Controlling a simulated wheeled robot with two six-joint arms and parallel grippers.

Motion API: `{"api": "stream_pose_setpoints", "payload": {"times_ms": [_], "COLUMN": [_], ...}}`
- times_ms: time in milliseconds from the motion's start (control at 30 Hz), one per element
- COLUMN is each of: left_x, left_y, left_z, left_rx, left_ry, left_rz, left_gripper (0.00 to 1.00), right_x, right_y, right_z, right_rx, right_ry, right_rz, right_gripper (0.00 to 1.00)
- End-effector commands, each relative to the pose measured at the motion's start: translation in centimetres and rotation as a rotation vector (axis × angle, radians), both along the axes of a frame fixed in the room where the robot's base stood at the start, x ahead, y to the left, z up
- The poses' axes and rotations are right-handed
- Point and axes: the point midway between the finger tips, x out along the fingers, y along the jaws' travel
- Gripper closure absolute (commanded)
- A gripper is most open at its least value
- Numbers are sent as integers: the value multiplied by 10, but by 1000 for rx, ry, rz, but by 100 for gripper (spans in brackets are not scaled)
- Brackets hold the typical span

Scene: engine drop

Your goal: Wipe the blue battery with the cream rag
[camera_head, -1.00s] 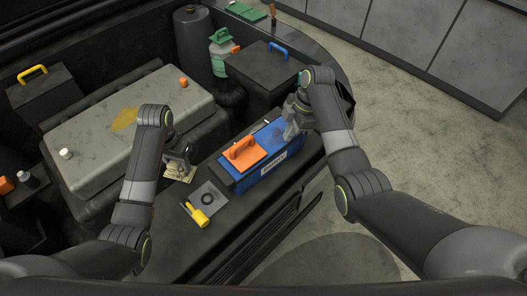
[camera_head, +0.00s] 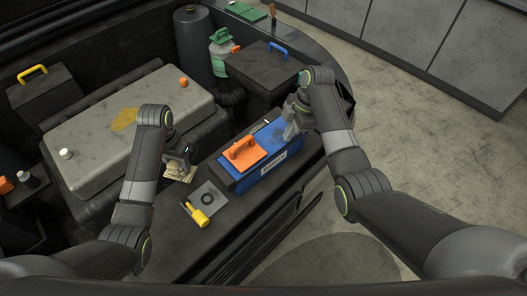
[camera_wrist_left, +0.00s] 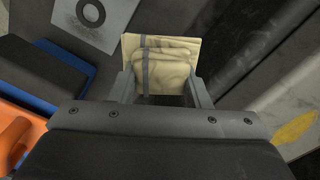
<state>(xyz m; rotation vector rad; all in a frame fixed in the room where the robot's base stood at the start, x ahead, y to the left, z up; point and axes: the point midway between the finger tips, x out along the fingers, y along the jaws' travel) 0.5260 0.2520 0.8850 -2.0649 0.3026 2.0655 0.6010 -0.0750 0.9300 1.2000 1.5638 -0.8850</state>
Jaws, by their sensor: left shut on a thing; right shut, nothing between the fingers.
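The blue battery (camera_head: 262,172) has an orange handled piece (camera_head: 243,152) on its top and a white label on its front. It stands on the dark ledge to the right of my left gripper. My left gripper (camera_head: 180,169) is shut on the cream rag (camera_head: 177,175), apart from the battery. The rag also shows folded between the fingers in the left wrist view (camera_wrist_left: 160,60), with the battery's blue edge (camera_wrist_left: 62,104) at the left. My right gripper (camera_head: 290,131) is shut and empty, over the battery's far right end, hiding part of it. I cannot tell whether it touches the battery.
A grey square with a black ring (camera_head: 223,187) and a yellow-handled tool (camera_head: 197,215) lie left of the battery. A grey engine cover (camera_head: 90,150) with a yellow stain (camera_head: 125,119) is further left. A black box with a blue handle (camera_head: 262,72) stands behind.

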Motion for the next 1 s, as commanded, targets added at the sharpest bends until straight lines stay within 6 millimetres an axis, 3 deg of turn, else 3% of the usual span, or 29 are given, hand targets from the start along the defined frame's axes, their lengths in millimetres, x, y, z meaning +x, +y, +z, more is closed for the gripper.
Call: {"api": "stream_pose_setpoints", "payload": {"times_ms": [1000], "left_x": [0], "left_y": [0], "left_z": [-7], "left_rx": [0], "left_ry": [0], "left_rz": [0], "left_gripper": [75], "right_x": [0], "right_y": [0], "right_z": [-16], "right_rx": [0], "right_ry": [1], "right_rz": [0], "right_gripper": [100]}}
